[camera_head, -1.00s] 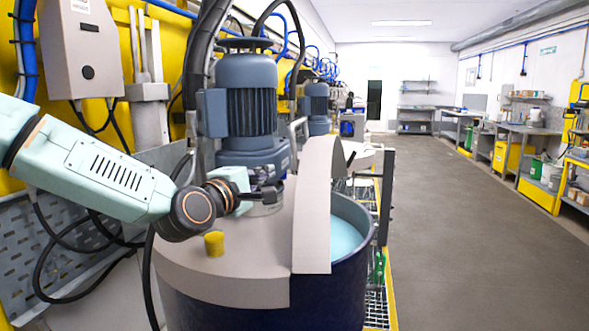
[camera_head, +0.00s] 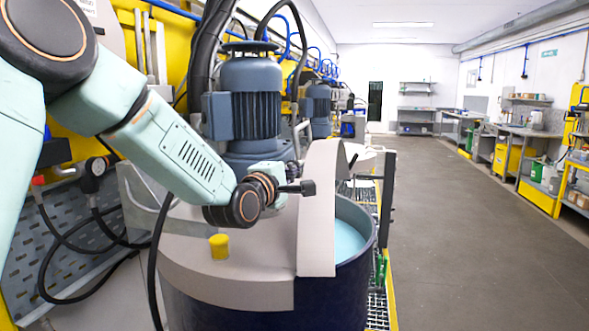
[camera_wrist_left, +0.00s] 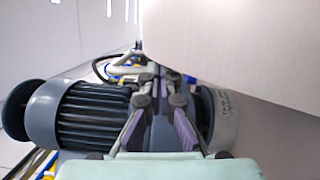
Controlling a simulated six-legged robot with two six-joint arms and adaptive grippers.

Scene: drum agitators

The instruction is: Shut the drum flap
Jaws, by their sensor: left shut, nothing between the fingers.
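The drum (camera_head: 270,308) is dark blue and stands in the middle of the head view, with pale blue liquid (camera_head: 349,241) showing in its open part. Its flap (camera_head: 317,215) is a light grey panel standing upright on the grey lid (camera_head: 215,265). My left gripper (camera_head: 308,188) is shut and empty, its tips close to the flap's left face; I cannot tell whether they touch. In the left wrist view the flap (camera_wrist_left: 235,45) fills the upper right beside the fingers (camera_wrist_left: 162,95). My right gripper is not in view.
A blue-grey motor (camera_head: 252,105) stands on the drum behind my gripper. A yellow knob (camera_head: 219,246) sticks up from the lid. A dark post (camera_head: 388,198) and a grating walkway (camera_head: 378,300) lie right of the drum. The floor (camera_head: 465,230) further right is clear.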

